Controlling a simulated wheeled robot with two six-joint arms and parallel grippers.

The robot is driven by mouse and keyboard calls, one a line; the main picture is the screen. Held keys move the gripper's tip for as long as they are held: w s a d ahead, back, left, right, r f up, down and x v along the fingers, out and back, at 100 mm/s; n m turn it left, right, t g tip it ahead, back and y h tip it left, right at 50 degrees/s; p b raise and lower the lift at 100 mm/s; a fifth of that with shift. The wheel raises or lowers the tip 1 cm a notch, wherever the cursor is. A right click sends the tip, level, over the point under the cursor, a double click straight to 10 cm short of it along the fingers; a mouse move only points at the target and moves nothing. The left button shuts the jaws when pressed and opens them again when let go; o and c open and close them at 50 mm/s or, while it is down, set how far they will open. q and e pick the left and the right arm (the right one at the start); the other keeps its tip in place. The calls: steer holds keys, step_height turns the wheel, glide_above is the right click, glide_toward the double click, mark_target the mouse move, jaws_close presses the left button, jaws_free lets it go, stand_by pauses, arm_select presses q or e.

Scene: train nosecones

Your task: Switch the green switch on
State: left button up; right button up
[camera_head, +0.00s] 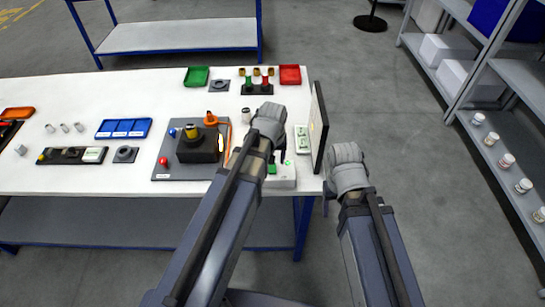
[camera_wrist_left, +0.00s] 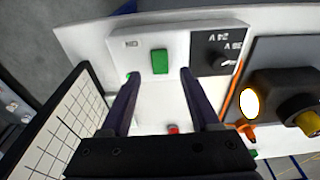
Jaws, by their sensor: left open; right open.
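The green switch (camera_wrist_left: 159,62) is a green rectangle on a white box (camera_wrist_left: 133,50) in the left wrist view. A small part of the switch (camera_head: 272,169) also shows in the head view, near the table's right end. My left gripper (camera_wrist_left: 157,75) is open and empty, with its two dark fingers to either side of the switch in that view. In the head view the left arm hides most of this gripper. My right gripper (camera_head: 328,198) is open and empty beside the table's right edge, away from the switch.
A dark upright panel (camera_head: 319,125) stands right of the switch box; its gridded face (camera_wrist_left: 57,135) shows in the left wrist view. A black knob module (camera_wrist_left: 218,52) adjoins the box. A grey board (camera_head: 170,170) with a dark block lies to the left. Shelves (camera_head: 470,110) stand at right.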

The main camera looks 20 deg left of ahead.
mark_target(273, 172)
arm_select(q)
steer(key=r, duration=0.1)
steer(key=r+p, duration=0.2)
steer(key=shift+s+r, duration=0.15)
steer(key=shift+s, duration=0.15)
arm_select(e)
step_height(273, 172, up, 3)
steer(key=shift+r, duration=0.15)
arm_select(q)
steer(key=s+d+f+m+g+b, duration=0.1)
steer(key=s+d+f+m+g, duration=0.1)
steer(key=s+d+m, duration=0.5)
steer(key=s+d, duration=0.3)
steer(key=s, duration=0.2)
steer(key=shift+s+y+b, duration=0.3)
steer(key=shift+y+b, duration=0.05)
steer(key=shift+y, duration=0.05)
arm_select(e)
steer(key=shift+f, duration=0.95)
